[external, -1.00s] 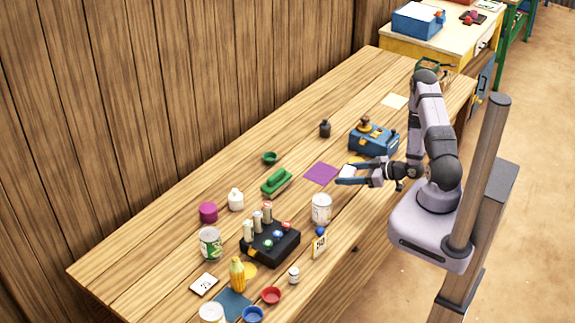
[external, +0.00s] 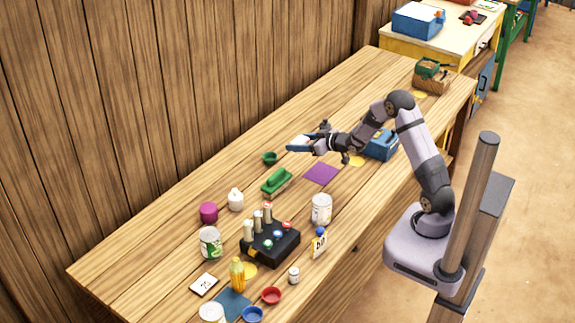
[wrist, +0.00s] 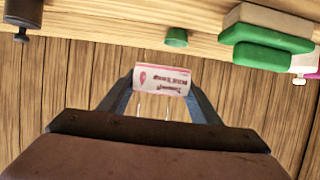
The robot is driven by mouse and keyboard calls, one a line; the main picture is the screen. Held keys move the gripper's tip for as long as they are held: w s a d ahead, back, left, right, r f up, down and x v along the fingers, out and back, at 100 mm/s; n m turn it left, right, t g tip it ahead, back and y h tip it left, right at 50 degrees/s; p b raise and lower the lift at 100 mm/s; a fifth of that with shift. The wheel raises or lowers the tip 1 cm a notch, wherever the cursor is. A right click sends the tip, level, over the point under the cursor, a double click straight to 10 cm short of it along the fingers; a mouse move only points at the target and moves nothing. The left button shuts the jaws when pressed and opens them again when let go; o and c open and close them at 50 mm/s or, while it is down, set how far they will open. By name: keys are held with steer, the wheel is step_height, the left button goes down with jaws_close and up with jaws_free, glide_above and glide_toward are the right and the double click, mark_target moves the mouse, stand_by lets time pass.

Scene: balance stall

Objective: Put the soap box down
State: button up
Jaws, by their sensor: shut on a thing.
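The soap box (external: 297,143) is a small white box with pink edges and print. In the wrist view, the soap box (wrist: 162,79) sits between the two finger ends. My gripper (external: 301,147) is shut on it and holds it over the back middle of the table, beyond the purple mat (external: 321,173). In the wrist view my gripper (wrist: 160,92) appears with the table at the top of the picture. The box looks clear of the tabletop, but its exact height is hard to tell.
A green cup (external: 270,158) and a green brush (external: 277,182) stand left of my gripper. A dark bottle (wrist: 22,15) shows in the wrist view. A blue balance (external: 382,145) is partly behind my arm. Bare wood lies towards the plank wall (external: 200,80).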

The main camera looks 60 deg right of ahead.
mark_target(300, 169)
steer(key=shift+f+p, duration=0.6)
steer(key=shift+f, duration=4.25)
steer(key=shift+f, duration=0.2)
steer(key=o, duration=1.1)
steer(key=shift+o, duration=0.2)
steer(key=shift+r, duration=0.1)
